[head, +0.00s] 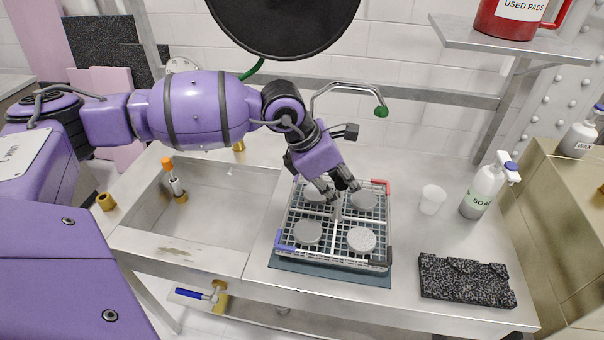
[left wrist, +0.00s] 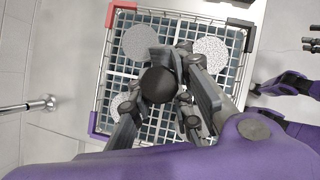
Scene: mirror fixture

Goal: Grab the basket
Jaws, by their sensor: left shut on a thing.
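The basket (head: 318,258) is a square white wire basket with a grid floor and coloured corner clips. It sits on a dark teal mat on the steel counter and holds several round grey pads (head: 361,239). My left gripper (head: 337,206) reaches down over its middle, shut on the upright handle at its centre. In the left wrist view the basket (left wrist: 104,85) lies under the gripper (left wrist: 170,115), with a red clip, a black clip and a purple clip at its corners. The gripper hides the basket's centre there.
A sink basin (head: 205,200) with an orange-capped tool lies left of the basket. A tap (head: 345,88) arches behind it. A white cup (head: 432,199), a soap bottle (head: 482,190) and a black speckled block (head: 466,281) stand to the right. A round black disc hangs above.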

